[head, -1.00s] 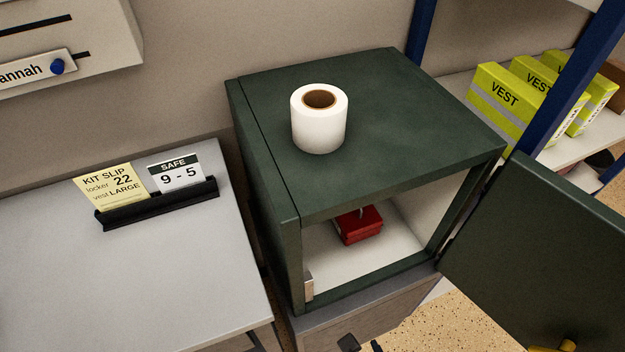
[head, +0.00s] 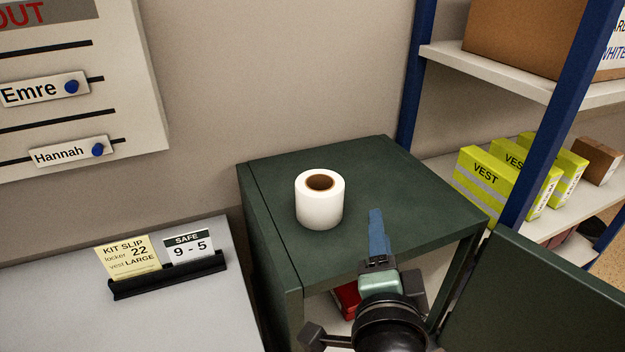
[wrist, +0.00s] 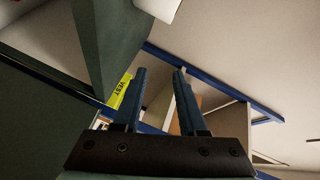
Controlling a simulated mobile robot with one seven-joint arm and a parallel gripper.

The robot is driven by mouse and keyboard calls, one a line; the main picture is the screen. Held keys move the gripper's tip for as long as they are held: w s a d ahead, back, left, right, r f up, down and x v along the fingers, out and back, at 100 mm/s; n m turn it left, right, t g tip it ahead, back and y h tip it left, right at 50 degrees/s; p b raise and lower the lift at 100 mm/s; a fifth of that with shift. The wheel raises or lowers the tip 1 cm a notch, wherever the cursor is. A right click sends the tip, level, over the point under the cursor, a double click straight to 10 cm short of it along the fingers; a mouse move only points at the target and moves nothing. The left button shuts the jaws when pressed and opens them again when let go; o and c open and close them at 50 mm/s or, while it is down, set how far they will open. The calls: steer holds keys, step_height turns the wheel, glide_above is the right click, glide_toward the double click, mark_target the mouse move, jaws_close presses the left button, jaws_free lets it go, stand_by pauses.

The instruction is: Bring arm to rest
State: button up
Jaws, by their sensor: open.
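My gripper (head: 378,232) is in front of the dark green safe (head: 262,225), seen from behind in the head view. In the wrist view my gripper (wrist: 160,75) has its two blue fingers apart with nothing between them. The safe door (head: 540,300) stands open to the right. A red box (head: 346,299) sits inside the safe, partly hidden by my arm. A white paper roll (head: 319,204) stands upright on the safe's top, left of the gripper and apart from it.
A grey desk (head: 190,315) at left bears a black holder (head: 168,282) with a yellow kit slip and a white safe card. At right, a blue-posted shelf (head: 455,58) holds yellow vest boxes (head: 487,175) and cardboard boxes. A name board (head: 120,60) hangs on the wall.

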steer(key=s+a+r+n+t, duration=0.3)
steer(key=r+n, duration=0.2)
steer(key=r, duration=0.7)
steer(key=s+a+r+n+t+y+p, duration=0.1)
steer(key=s+a+r+n+t, duration=0.2)
steer(key=r, duration=1)
steer(key=s+a+r+n+t+y+p, duration=0.1)
steer(key=s+a+r+n+t, duration=0.2)
steer(key=r+n, duration=0.4)
step_height(320, 180, up, 5)
steer(key=shift+s+r+n+t, duration=0.15)
steer(key=shift+s+n+t, duration=0.15)
steer(key=shift+s+t, duration=0.55)
